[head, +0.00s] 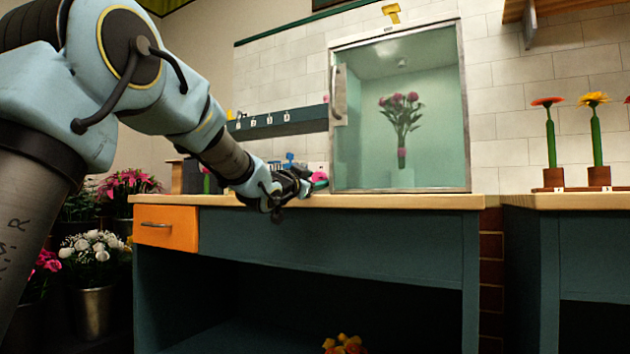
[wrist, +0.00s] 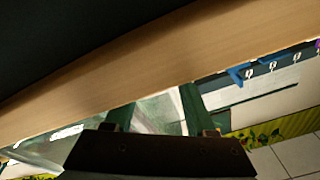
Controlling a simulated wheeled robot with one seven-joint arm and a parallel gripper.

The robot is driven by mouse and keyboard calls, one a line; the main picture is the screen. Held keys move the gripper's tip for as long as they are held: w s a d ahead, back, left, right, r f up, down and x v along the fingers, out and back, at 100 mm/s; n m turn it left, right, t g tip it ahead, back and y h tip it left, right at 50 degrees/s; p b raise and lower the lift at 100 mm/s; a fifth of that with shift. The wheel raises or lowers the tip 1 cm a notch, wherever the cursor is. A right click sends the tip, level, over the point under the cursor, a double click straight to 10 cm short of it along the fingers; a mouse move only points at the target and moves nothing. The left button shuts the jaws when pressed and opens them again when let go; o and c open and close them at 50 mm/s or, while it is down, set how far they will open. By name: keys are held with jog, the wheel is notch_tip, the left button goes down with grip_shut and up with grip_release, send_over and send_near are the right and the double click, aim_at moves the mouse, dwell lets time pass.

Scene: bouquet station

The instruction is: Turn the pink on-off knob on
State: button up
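A small pink patch (head: 319,176), which may be the pink knob, shows in the head view just left of the glass cabinet, low by the wall. It is too small and partly covered to read its setting. My gripper (head: 314,184) is at the worktop's back area, very close to this patch; I cannot tell whether they touch. In the wrist view my gripper (wrist: 155,102) has its two green fingers apart, with nothing clearly held between them. No pink knob shows clearly in the wrist view.
The glass cabinet (head: 466,120) holds a pink bouquet (head: 400,115). The wooden worktop (head: 400,202) has an orange drawer (head: 166,227) below it. A hook rail (head: 300,116) runs along the wall. Potted flowers (head: 92,255) stand at left; a second table (head: 570,202) stands at right.

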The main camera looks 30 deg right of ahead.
jog(key=p+v, duration=0.1)
jog(key=v, duration=1)
dwell(0.5)
jog(key=w+a+f+n+y, duration=0.2)
jog(key=a+f+n+y, duration=0.15)
jog(key=a+f, duration=0.35)
jog(key=w+a+f+n+y+p, duration=0.1)
jog(key=w+a+f+n+y, duration=0.2)
jog(key=a+f+y, duration=0.35)
jog(key=w+a+f+n+y, duration=0.2)
jog(key=a+f+n, duration=0.1)
jog(key=a+f, duration=0.45)
jog(key=s+a+f+n+g+y, duration=0.2)
jog(key=s+a+f, duration=0.1)
jog(key=a+f, duration=0.3)
jog(key=s+a+f+n+g+y, duration=0.1)
jog(key=s+a+f+n+y, duration=0.2)
jog(key=a, duration=0.4)
jog(key=s+a+f+n+g+p, duration=0.1)
jog(key=s+a+f+g, duration=0.25)
jog(key=s, duration=0.25)
jog(key=s+a+f+n+g, duration=0.1)
jog(key=s+a+f+g, duration=0.15)
jog(key=s+a, duration=0.3)
notch_tip(320, 180, up, 37)
jog(key=d+t+p, duration=0.1)
jog(key=p, duration=3.6)
jog(key=shift+s+r+p, duration=0.2)
jog(key=shift+p, duration=0.1)
